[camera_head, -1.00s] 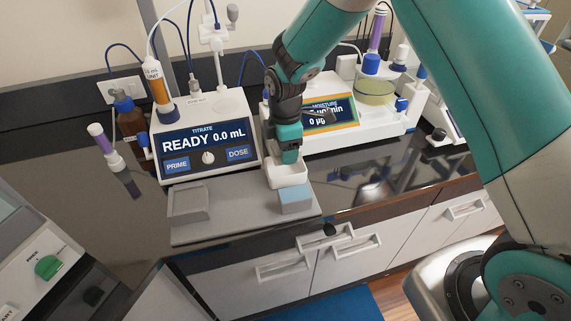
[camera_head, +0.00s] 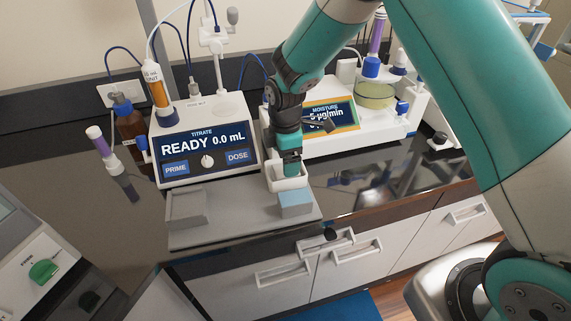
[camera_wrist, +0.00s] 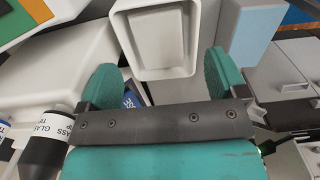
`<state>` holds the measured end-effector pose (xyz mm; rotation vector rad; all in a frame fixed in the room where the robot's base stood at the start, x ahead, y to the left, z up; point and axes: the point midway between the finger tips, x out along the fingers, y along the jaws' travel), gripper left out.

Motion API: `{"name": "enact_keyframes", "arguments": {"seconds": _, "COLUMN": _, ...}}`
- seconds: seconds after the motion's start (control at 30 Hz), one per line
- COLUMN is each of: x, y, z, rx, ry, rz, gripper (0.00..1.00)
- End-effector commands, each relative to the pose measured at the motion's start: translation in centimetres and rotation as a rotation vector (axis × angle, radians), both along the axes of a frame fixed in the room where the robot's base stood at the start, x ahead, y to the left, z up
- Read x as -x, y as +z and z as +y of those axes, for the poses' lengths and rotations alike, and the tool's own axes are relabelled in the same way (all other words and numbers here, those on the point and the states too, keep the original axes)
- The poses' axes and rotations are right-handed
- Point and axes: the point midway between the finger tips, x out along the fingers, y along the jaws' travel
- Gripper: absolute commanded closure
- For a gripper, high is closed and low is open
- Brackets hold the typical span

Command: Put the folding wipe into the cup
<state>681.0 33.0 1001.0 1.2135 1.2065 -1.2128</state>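A white, square-rimmed open cup (camera_head: 275,185) stands on the grey tray (camera_head: 235,228). In the wrist view the cup (camera_wrist: 126,42) lies beyond the fingertips, its mouth toward the camera; its pale inside shows no wipe. A light-blue block (camera_head: 294,204), perhaps the folding wipe, sits on the tray in front of the cup; it also shows at the right in the wrist view (camera_wrist: 256,35). My gripper (camera_head: 291,166) points down at the cup, overlapping its mouth in the head view. In the wrist view my gripper (camera_wrist: 160,78) has its teal fingers wide apart with nothing between.
A titrator (camera_head: 205,140) stands behind the tray, and a moisture meter (camera_head: 345,130) stands to the right. A brown bottle (camera_head: 130,125) and a purple-capped tube (camera_head: 98,140) are at left. Grey holder (camera_head: 187,207) occupies the tray's left. Dark counter is clear right of the tray.

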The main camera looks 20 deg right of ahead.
Motion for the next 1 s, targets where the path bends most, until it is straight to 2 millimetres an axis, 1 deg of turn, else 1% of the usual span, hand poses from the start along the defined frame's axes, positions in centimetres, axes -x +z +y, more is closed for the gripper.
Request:
{"name": "enact_keyframes", "arguments": {"seconds": 0.2, "x": 0.0, "y": 0.2, "z": 0.0, "rx": 0.0, "ry": 0.0, "rz": -0.001, "gripper": 0.09}}
{"name": "enact_keyframes", "arguments": {"seconds": 0.27, "x": -0.1, "y": 0.6, "z": 0.0, "rx": -0.001, "ry": 0.0, "rz": -0.003, "gripper": 0.09}}
{"name": "enact_keyframes", "arguments": {"seconds": 0.37, "x": -0.1, "y": 2.0, "z": 0.0, "rx": -0.002, "ry": 0.0, "rz": -0.005, "gripper": 0.09}}
{"name": "enact_keyframes", "arguments": {"seconds": 0.47, "x": -0.1, "y": 4.2, "z": 0.0, "rx": -0.002, "ry": 0.0, "rz": -0.007, "gripper": 0.09}}
{"name": "enact_keyframes", "arguments": {"seconds": 0.7, "x": -0.1, "y": 10.4, "z": 0.0, "rx": -0.002, "ry": 0.0, "rz": -0.008, "gripper": 0.09}}
{"name": "enact_keyframes", "arguments": {"seconds": 0.8, "x": -0.1, "y": 12.8, "z": 0.0, "rx": -0.002, "ry": 0.0, "rz": -0.006, "gripper": 0.09}}
{"name": "enact_keyframes", "arguments": {"seconds": 0.9, "x": 0.0, "y": 14.8, "z": 0.0, "rx": -0.002, "ry": 0.0, "rz": -0.005, "gripper": 0.09}}
{"name": "enact_keyframes", "arguments": {"seconds": 1.0, "x": 0.0, "y": 16.1, "z": 0.0, "rx": -0.001, "ry": 0.0, "rz": -0.002, "gripper": 0.09}}
